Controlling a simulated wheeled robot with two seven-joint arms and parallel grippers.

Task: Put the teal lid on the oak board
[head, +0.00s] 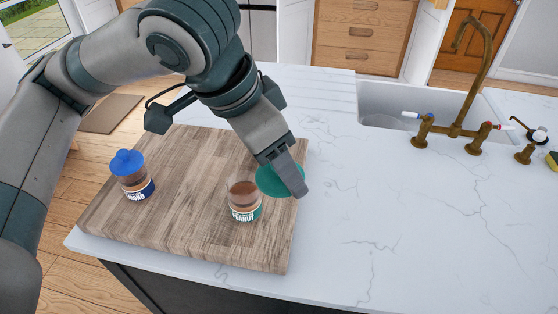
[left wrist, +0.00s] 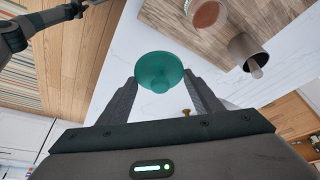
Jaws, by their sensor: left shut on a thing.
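The teal lid (head: 274,181) is a round disc held in my left gripper (head: 289,178). It also shows in the left wrist view (left wrist: 158,70), between the two fingers with its knob toward the camera. In the head view, the lid appears just right of the open peanut jar (head: 243,201), near the right edge of the oak board (head: 195,230). Whether it is clear of the board cannot be told for sure. The fingers partly cover the lid. The peanut jar stands upright on the board without a lid.
A jar with a blue lid (head: 127,162) stands on the board's left side. The left wrist view shows a grey canister (left wrist: 243,48) on the board, hidden in the head view. A sink (head: 385,105) and brass tap (head: 470,80) are at the back right.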

